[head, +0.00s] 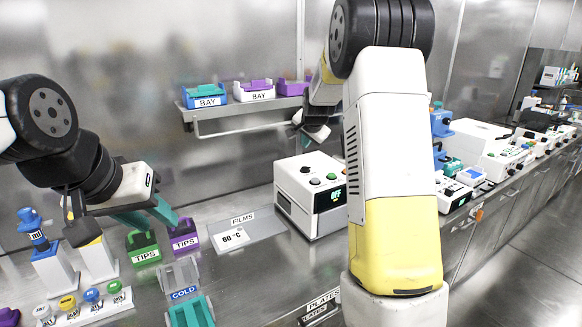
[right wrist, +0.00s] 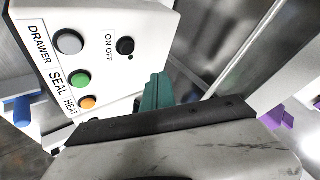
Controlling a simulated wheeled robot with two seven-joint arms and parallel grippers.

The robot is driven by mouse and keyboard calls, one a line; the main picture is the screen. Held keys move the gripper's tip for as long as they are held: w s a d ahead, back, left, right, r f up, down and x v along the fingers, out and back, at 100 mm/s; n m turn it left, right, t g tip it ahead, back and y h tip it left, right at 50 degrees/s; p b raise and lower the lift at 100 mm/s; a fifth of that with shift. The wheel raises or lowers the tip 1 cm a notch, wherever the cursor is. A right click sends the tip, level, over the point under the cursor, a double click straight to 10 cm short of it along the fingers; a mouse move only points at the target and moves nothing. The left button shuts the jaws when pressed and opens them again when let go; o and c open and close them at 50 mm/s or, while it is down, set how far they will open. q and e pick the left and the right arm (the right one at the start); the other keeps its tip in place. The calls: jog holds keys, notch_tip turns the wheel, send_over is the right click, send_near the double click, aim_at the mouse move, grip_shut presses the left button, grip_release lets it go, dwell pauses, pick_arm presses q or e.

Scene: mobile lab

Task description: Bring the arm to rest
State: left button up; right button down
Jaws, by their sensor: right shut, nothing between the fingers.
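My right arm (head: 392,150) rises in the middle of the head view, with its yellow and white link in front. Its wrist reaches back behind that link, above the white sealer (head: 312,190). In the right wrist view the shut, empty right gripper (right wrist: 155,92) shows teal fingertips beside the sealer's button panel (right wrist: 95,50); no contact can be made out. My left arm (head: 75,150) comes in from the left. Its teal-fingered left gripper (head: 150,212) hangs over the bench near the tip boxes, and its finger gap is unclear.
A green tip box (head: 143,247) and a purple one (head: 184,236) stand below the left gripper. A pipette stand (head: 50,270) and several coloured caps are at left. A wall shelf (head: 240,112) holds bay trays. Other instruments (head: 505,155) line the right bench; floor shows at right.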

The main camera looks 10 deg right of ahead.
jog(key=s+a+r+n+y, duration=0.15)
jog(key=s+r, duration=0.45)
jog(key=s, duration=0.6)
jog(key=s+a+n+g, duration=0.1)
jog(key=s+a+n, duration=0.1)
jog(key=s, duration=0.8)
jog(key=s+a+n+g+y, duration=0.1)
jog(key=s+a+n, duration=0.1)
jog(key=s, duration=0.8)
jog(key=s+a+n, duration=0.2)
jog(key=s+n, duration=0.2)
jog(key=s, duration=0.6)
jog(key=shift+f+n+g, duration=0.25)
jog(key=shift+n+g, duration=0.1)
jog(key=shift+g, duration=0.05)
jog(key=shift+a+y, duration=0.1)
jog(key=shift+y, duration=0.15)
